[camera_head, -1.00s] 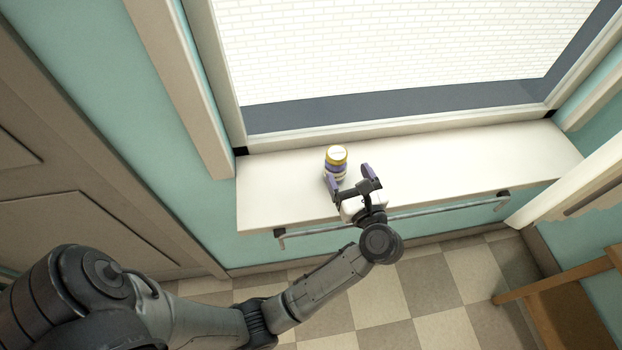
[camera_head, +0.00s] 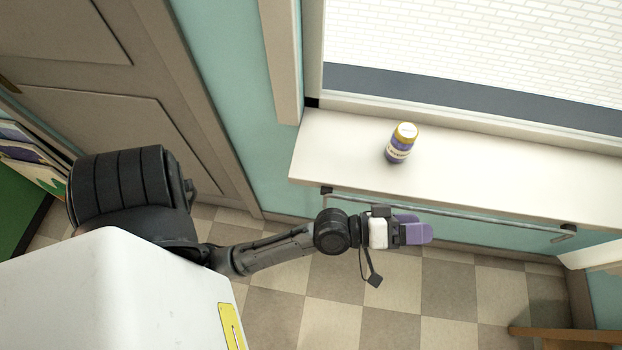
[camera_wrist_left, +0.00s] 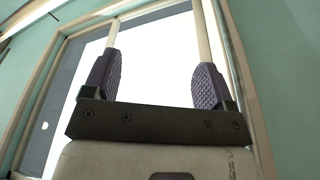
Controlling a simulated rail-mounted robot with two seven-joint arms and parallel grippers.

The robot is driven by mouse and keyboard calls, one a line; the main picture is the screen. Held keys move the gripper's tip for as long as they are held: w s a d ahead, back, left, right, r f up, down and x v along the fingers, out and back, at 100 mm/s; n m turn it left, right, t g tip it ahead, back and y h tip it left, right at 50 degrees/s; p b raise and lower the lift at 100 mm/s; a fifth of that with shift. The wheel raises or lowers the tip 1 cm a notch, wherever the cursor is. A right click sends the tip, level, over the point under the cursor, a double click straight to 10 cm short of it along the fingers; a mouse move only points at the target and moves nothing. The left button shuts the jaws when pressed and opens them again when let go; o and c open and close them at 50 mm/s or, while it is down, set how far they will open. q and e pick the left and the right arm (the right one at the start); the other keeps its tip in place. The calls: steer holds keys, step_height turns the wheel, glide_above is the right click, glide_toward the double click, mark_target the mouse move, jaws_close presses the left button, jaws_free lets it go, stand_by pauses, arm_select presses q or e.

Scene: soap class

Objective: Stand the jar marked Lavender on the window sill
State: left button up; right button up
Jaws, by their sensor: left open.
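My left gripper (camera_head: 428,231) is open and empty, in front of and below the sill in the head view, apart from the jar. In the left wrist view the two purple fingers of the left gripper (camera_wrist_left: 158,80) are spread apart with nothing between them, and the jar is not seen there. My right gripper is not in view.
A metal rail (camera_head: 450,212) runs along the front of the sill. The window (camera_head: 480,50) stands behind it. A wooden piece of furniture (camera_head: 560,335) is at the lower right. The sill to the right of the jar is clear.

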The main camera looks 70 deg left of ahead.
arm_select(q)
steer(key=s+a+f+m+g+y, duration=0.3)
steer(key=s+f+g, duration=0.4)
steer(key=s, duration=0.3)
steer(key=s+a+f+m+g+y, duration=0.3)
steer(key=s+a+f+m+g, duration=0.3)
steer(key=s, duration=0.4)
step_height(320, 180, down, 2)
steer(key=shift+s+a+f+m+g+y, duration=0.2)
steer(key=shift+m+g+y, duration=0.15)
steer(key=shift+g, duration=0.35)
